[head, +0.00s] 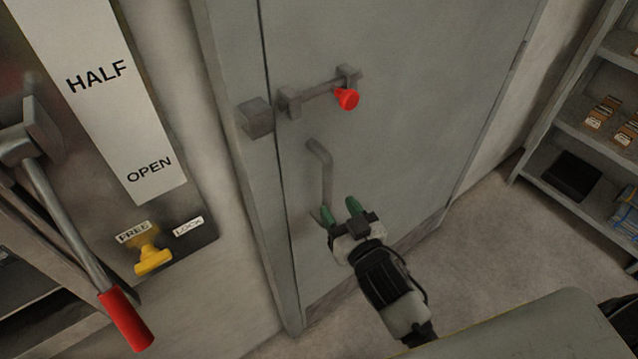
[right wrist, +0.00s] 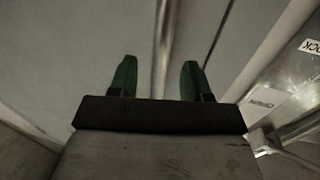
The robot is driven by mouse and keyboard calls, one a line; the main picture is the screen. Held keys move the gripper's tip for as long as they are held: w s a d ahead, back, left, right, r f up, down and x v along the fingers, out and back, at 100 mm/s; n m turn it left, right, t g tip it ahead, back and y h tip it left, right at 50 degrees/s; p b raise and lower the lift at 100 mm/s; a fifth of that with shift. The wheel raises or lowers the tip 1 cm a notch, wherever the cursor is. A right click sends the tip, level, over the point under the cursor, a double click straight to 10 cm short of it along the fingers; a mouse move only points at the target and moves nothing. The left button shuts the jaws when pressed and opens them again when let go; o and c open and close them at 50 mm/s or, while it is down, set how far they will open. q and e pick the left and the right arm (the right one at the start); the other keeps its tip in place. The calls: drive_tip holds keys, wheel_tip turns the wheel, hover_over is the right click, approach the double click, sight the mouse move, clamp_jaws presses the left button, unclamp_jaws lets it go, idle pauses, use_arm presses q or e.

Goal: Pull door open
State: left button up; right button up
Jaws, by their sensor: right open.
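The grey door (head: 420,90) stands in its frame and looks shut, with a thin dark seam along its left edge. Its bar handle (head: 326,170) is upright on the door's left side. My right gripper (head: 339,209) is open at the handle's lower end. In the right wrist view the handle (right wrist: 163,50) runs between the two green fingers (right wrist: 157,80); I cannot tell whether they touch it. A slide bolt with a red knob (head: 348,98) sits above the handle. Its bar does not visibly reach the keeper block (head: 256,117) on the frame. My left gripper is out of view.
On the left, a panel with a HALF/OPEN plate (head: 100,77) carries a red-handled lever (head: 126,320) and a yellow knob (head: 153,260). Shelves (head: 590,140) with small boxes stand at the right. The floor (head: 500,240) between door and shelves is clear.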

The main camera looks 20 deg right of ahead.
sight(329, 197)
drive_tip(key=w, duration=0.2)
drive_tip(key=w+a, duration=0.1)
drive_tip(key=w, duration=0.1)
drive_tip(key=w+p, duration=0.1)
drive_tip(key=w, duration=0.2)
drive_tip(key=shift+a, duration=0.15)
clamp_jaws()
